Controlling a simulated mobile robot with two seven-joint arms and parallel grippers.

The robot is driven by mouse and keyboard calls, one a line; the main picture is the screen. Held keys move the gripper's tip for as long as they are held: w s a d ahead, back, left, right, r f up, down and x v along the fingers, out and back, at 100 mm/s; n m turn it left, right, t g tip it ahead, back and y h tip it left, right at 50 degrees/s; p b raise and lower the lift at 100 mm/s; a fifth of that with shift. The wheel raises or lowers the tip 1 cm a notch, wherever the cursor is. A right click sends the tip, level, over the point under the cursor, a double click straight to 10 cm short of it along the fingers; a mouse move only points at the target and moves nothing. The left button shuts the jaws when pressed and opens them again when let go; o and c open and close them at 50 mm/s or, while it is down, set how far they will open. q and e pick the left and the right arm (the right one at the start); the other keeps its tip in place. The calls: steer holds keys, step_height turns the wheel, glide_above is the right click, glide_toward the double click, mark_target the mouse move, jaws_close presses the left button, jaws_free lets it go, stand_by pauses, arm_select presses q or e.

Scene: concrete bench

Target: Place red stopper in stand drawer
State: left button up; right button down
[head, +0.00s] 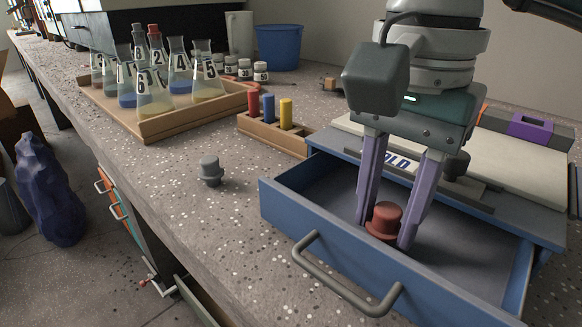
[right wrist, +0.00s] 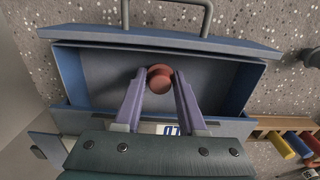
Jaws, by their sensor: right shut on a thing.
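The red stopper (head: 385,221) is between the purple fingers of my right gripper (head: 388,228), which is shut on it. It is within the outline of the open blue stand drawer (head: 335,240). In the right wrist view the stopper (right wrist: 160,78) shows at the fingertips of my right gripper (right wrist: 158,85), over the grey floor of the drawer (right wrist: 105,75). I cannot tell whether the stopper touches the drawer floor. The drawer is pulled out toward the bench's front and looks otherwise empty. My left gripper is not in view.
A grey stopper (head: 210,171) stands on the bench left of the drawer. A wooden block (head: 262,135) holds red, blue and yellow pegs. A wooden tray (head: 150,128) of numbered flasks is farther left, with small jars and a blue bin (head: 279,47) behind. The speckled bench front is clear.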

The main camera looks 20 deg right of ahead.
mark_target(388, 208)
steer(key=shift+f, duration=0.2)
steer(key=shift+f, duration=0.1)
steer(key=shift+c, duration=2.4)
jaws_free()
steer(key=shift+r, duration=0.35)
step_height(388, 208, up, 12)
steer(key=p, duration=0.3)
steer(key=shift+f, duration=0.2)
